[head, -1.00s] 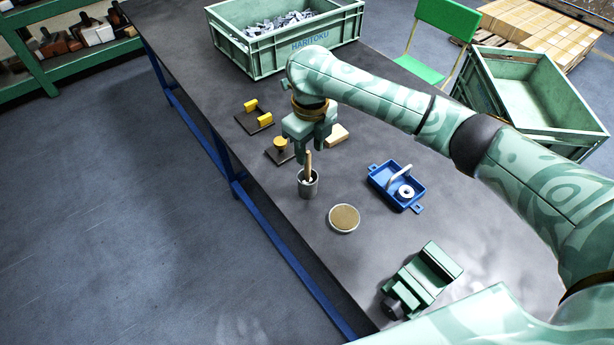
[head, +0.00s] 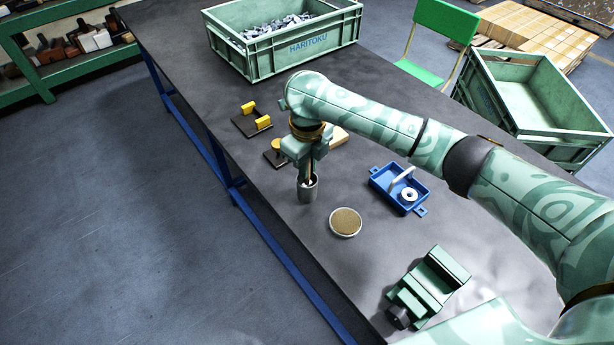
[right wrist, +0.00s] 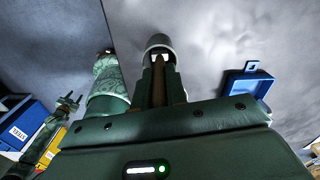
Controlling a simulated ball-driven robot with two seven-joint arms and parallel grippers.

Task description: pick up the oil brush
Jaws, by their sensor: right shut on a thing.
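The oil brush (head: 309,174) stands upright in a small grey metal pot (head: 307,191) on the dark bench, its wooden handle partly hidden by my right gripper. My right gripper (head: 305,162) points down above the pot and is shut on the handle. In the right wrist view the handle (right wrist: 159,72) lies between the fingers (right wrist: 160,88), with the pot (right wrist: 160,42) beyond. The bristles are hidden in the pot. My left gripper is not seen in the head view.
A round tan-topped dish (head: 345,222) and a blue tray (head: 398,187) with a white ring are close to the right. A green vise-like fixture (head: 428,287) stands nearer. Yellow-handled parts (head: 252,120) and a green crate (head: 285,40) lie farther back.

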